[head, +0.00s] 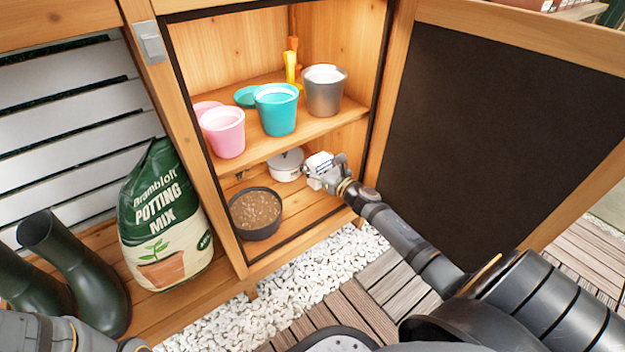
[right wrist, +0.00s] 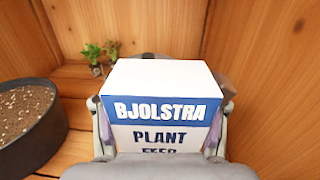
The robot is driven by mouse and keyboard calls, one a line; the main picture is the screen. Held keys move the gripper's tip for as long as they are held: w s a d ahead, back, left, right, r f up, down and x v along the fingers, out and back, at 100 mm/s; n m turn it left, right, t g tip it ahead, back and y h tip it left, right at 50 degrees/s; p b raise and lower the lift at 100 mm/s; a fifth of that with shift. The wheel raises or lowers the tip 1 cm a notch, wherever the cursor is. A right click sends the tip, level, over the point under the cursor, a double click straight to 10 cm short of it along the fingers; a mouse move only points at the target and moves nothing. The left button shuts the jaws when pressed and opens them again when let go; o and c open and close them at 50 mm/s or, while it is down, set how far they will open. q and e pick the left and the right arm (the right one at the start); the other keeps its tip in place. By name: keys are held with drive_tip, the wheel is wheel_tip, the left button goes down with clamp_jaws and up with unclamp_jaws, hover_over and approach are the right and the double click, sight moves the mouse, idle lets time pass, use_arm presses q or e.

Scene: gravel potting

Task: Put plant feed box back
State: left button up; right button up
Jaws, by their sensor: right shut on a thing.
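The plant feed box (head: 319,164) is white with a blue band, inside the cabinet's lower compartment at the right. In the right wrist view the box (right wrist: 165,88) stands upright with its lettered side facing me. My right gripper (head: 327,179) reaches in through the open front and is shut on the box, with a finger on each side of it. Whether the box touches the shelf floor is hidden. My left arm (head: 70,333) shows at the bottom left, but I cannot make out its jaws.
A dark bowl of brown gravel or soil (head: 256,212) and a white round container (head: 287,166) share the lower compartment. Pink (head: 223,131), teal (head: 277,110) and grey (head: 324,91) pots stand on the shelf above. The open door (head: 500,130) is at the right.

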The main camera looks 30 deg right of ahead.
drive_tip(key=shift+r, duration=0.1)
wheel_tip(320, 180, down, 5)
drive_tip(key=b, duration=0.4)
drive_tip(key=shift+r, duration=0.25)
drive_tip(key=shift+f, duration=0.1)
drive_tip(key=o, duration=1.6)
drive_tip(key=shift+c, duration=0.2)
